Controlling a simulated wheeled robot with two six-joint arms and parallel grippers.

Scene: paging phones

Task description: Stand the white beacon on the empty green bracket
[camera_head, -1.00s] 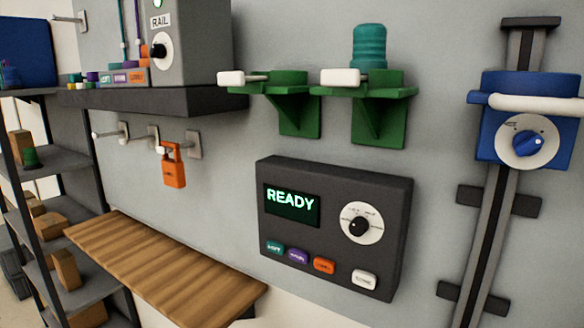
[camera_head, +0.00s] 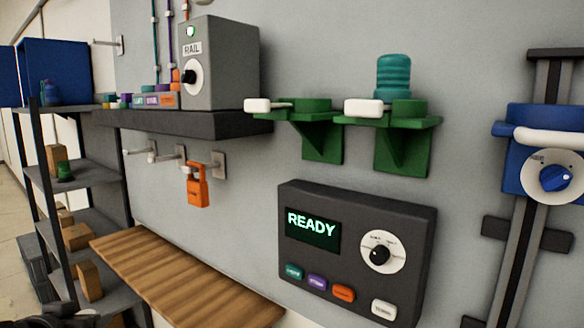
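No white beacon can be made out in the head view. Two green brackets are fixed to the grey wall: a left bracket (camera_head: 322,140) and a right bracket (camera_head: 402,150). Each has a white block at its left end, a left white block (camera_head: 264,105) and a right white block (camera_head: 363,107). A ribbed teal beacon (camera_head: 394,77) stands upright at the right bracket, partly hidden at its base. No beacon shows on the left bracket. Neither gripper can be made out; a dark shape at the bottom left corner may be part of my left arm.
A dark panel (camera_head: 345,200) reading READY is below the brackets. A dark shelf (camera_head: 200,124) carries a grey RAIL box (camera_head: 222,70). An orange padlock (camera_head: 197,188) hangs below. A wooden ledge (camera_head: 180,275) looks bare. A blue clamp unit (camera_head: 545,150) rides a rail at right.

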